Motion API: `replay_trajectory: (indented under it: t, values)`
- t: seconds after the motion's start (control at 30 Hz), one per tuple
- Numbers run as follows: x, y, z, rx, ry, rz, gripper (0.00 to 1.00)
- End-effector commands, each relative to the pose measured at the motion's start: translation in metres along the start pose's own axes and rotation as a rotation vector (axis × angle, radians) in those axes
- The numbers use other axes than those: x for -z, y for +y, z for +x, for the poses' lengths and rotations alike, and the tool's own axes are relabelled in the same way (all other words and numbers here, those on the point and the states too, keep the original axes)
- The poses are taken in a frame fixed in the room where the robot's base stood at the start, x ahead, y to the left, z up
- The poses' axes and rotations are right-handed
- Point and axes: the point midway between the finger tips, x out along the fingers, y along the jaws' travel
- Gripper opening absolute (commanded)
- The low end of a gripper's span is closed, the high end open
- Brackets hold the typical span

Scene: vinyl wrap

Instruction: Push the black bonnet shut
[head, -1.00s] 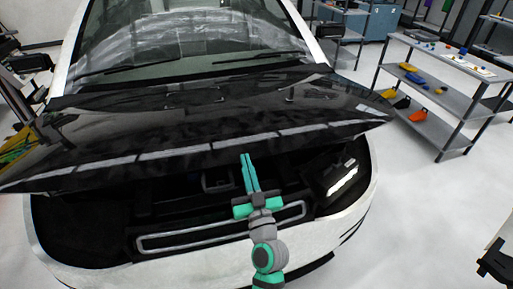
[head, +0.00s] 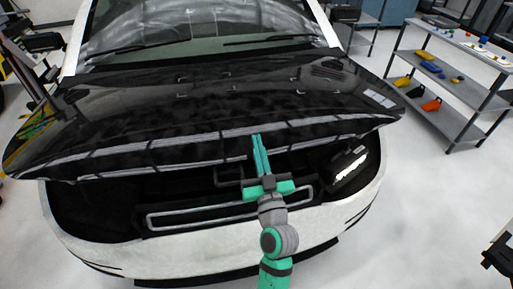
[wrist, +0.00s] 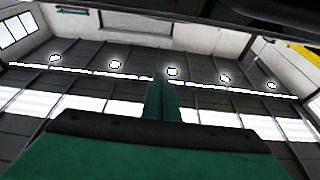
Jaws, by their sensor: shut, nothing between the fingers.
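The black bonnet (head: 200,110) of the white car (head: 200,256) is partly open. Its front edge stands above the dark engine bay (head: 100,205), and a gap shows under it. My gripper (head: 258,140) is shut and empty, with its green fingers pointing up at the bonnet's front edge, right of the middle. The fingertips overlap the edge in the head view; whether they touch it cannot be told. In the wrist view the shut fingers (wrist: 162,95) point toward the ceiling, and a dark band, perhaps the bonnet's edge, crosses the top.
A grey shelf rack (head: 450,90) with coloured parts stands at the right, apart from the car. A headlight (head: 350,172) shows under the bonnet's right side. The windscreen (head: 205,35) lies behind the bonnet. The floor (head: 430,210) at the right is clear.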

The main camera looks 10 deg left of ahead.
Motion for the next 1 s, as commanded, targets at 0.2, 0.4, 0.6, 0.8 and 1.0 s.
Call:
replay_trajectory:
  t: [0.2, 0.4, 0.6, 0.8, 1.0]
  values:
    - [-0.015, 0.001, -0.027, -0.004, -0.007, 0.005, 0.0]
    - [-0.027, 0.001, -0.056, -0.004, -0.008, 0.006, 0.0]
    - [-0.035, 0.001, -0.078, -0.003, -0.006, 0.004, 0.0]
    - [-0.041, 0.005, -0.091, -0.003, -0.014, 0.002, 0.0]
    - [-0.059, 0.031, -0.122, 0.004, -0.079, 0.002, 0.0]
